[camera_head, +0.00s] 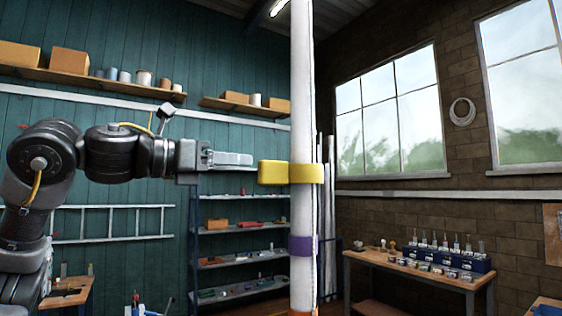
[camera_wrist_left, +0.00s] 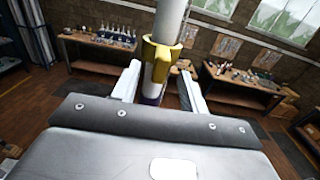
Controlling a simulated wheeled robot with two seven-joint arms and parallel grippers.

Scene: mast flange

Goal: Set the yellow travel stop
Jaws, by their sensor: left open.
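The yellow travel stop (camera_head: 305,173) is a yellow collar around the white vertical mast (camera_head: 302,90), with a block (camera_head: 272,172) sticking out to the left. My left gripper (camera_head: 250,160) is level with the block, just left of it, fingers pointing at it. In the left wrist view the yellow stop (camera_wrist_left: 158,55) shows ahead, between and beyond the two open fingers (camera_wrist_left: 160,88). The gripper looks empty; I cannot tell whether a fingertip touches the block. A purple band (camera_head: 302,245) circles the mast lower down, and an orange band (camera_head: 302,313) shows at the bottom edge. My right gripper is not visible.
Shelves (camera_head: 240,260) with small items stand behind the mast against the green wall. A workbench (camera_head: 410,262) with a blue rack of tools (camera_head: 450,258) stands at the right under the windows. The air around the mast at stop height looks clear apart from my left arm.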

